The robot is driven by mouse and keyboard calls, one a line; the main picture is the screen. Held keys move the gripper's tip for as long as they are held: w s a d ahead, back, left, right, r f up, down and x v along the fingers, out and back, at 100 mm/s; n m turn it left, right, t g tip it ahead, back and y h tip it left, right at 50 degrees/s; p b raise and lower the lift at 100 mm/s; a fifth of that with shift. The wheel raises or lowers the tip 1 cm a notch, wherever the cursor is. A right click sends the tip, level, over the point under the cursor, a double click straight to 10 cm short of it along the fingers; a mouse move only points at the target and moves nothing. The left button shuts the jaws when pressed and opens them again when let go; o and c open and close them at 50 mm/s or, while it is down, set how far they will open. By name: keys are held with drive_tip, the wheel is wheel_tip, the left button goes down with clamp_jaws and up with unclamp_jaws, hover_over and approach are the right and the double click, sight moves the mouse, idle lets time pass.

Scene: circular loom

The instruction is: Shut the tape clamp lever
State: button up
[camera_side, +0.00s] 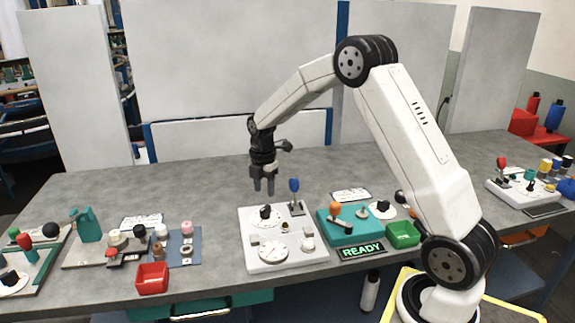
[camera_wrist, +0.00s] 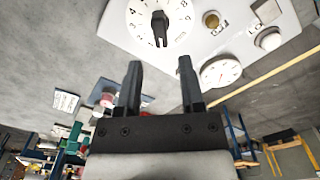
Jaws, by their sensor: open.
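My gripper (camera_side: 264,188) is open and empty, pointing down above the back of a white panel (camera_side: 250,262). Its two fingers (camera_wrist: 160,76) are apart in the wrist view, with nothing between them. A lever with a blue knob (camera_side: 294,186) stands upright at the panel's back right corner, just right of my fingers. A lever with an orange knob (camera_side: 335,211) stands on a teal box (camera_side: 345,238) farther right. No label shows which lever is the tape clamp's. Neither lever can be made out in the wrist view.
The white panel also carries a numbered dial with a black pointer knob (camera_wrist: 160,28), a brass button (camera_wrist: 211,20), a gauge (camera_wrist: 221,72) and a white dome (camera_wrist: 268,40). A green bin (camera_side: 403,235) and a READY sign (camera_side: 362,251) stand right. A red bin (camera_side: 152,278) stands left.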

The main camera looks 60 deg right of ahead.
clamp_jaws()
drive_tip(key=w+d+r+m, duration=0.1)
drive_tip(key=d+r+m, duration=0.1)
drive_tip(key=d+m, duration=0.5)
drive_tip(key=w+d+r+m+y, duration=0.1)
drive_tip(key=d+r+m, duration=0.2)
drive_tip(key=d+m, duration=0.5)
drive_tip(key=shift+w+r+m, duration=0.2)
drive_tip(key=shift+r+m, duration=0.05)
drive_tip(key=shift+m, duration=4.75)
